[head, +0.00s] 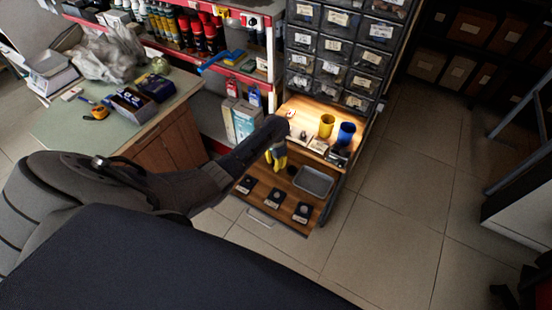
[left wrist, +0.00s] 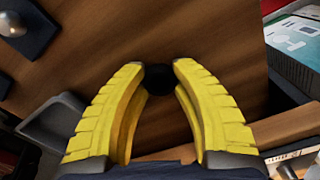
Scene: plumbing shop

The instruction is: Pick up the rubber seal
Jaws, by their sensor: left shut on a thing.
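My left gripper (head: 277,163) reaches over the pulled-out wooden drawer board (head: 262,193) of the parts cabinet. In the left wrist view its yellow fingers (left wrist: 158,76) are shut on a small black round thing (left wrist: 158,80), which looks like the rubber seal. It sits between the fingertips against the brown wood; I cannot tell whether it touches the wood. No centre hole shows in it. My right gripper is not in view.
A grey metal tray (head: 313,181) and several dark pads with small round parts (head: 273,198) lie on the board. A yellow cup (head: 326,126) and a blue cup (head: 346,134) stand on the lit shelf above.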

